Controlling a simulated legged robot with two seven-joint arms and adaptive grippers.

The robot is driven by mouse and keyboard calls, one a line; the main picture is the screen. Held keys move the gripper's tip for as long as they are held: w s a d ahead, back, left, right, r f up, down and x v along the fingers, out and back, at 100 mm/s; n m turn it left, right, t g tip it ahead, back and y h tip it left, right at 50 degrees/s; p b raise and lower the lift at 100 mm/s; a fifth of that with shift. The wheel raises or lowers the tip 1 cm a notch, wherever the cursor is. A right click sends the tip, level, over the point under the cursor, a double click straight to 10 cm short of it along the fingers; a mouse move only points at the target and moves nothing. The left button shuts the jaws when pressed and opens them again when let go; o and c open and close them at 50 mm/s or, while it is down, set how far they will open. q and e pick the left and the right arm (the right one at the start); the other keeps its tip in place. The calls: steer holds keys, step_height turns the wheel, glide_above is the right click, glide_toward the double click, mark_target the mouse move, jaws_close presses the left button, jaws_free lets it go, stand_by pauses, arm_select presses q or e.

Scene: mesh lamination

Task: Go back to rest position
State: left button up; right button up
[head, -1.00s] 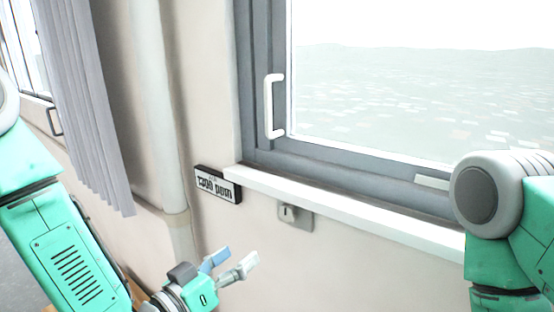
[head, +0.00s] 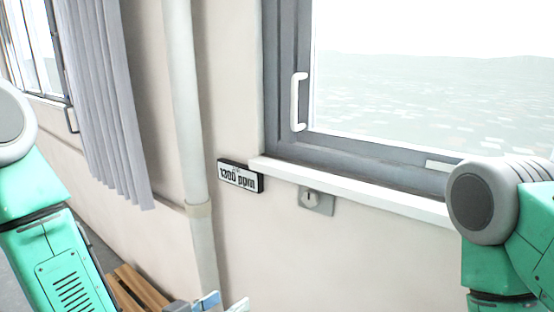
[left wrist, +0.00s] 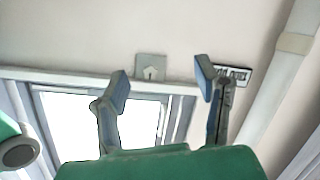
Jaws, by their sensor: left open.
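The window (head: 430,100) has a white handle (head: 298,101) and a white sill (head: 350,188). A pipe (head: 182,100), a curtain (head: 105,110) and wooden slats (head: 137,289) are on the left.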

arm_select(q)
steer(key=s+a+f+g+y+b, duration=0.1)
steer(key=s+a+f+g, duration=0.1)
steer(key=s+a+f, duration=0.3)
steer(key=s+f+n+g+y+b, duration=0.1)
steer(key=s+f+y, duration=0.1)
steer(key=f, duration=0.5)
steer(key=s+a+f+g+y+b, duration=0.1)
steer(key=s+a+f+g+b, duration=0.1)
steer(key=s+a+f, duration=0.3)
steer(key=s+a+f+g+y+b, duration=0.1)
steer(key=s+a+f+g+y, duration=0.1)
steer(key=s, duration=0.5)
steer(key=s+a+f+n+g+y+b, duration=0.1)
steer(key=s+a+f+g+y, duration=0.1)
steer(key=s+a+f+g, duration=0.2)
steer(key=s+a+f, duration=0.3)
steer(key=s+f, duration=0.1)
steer(key=f, duration=0.1)
steer(key=shift+a+f+g+y+b, duration=0.2)
steer(key=shift+g+y+b, duration=0.1)
arm_select(e)
step_height(320, 180, down, 6)
steer(key=shift+s+a+f, duration=0.15)
steer(key=shift+a+f, duration=0.1)
steer(key=shift+a, duration=0.15)
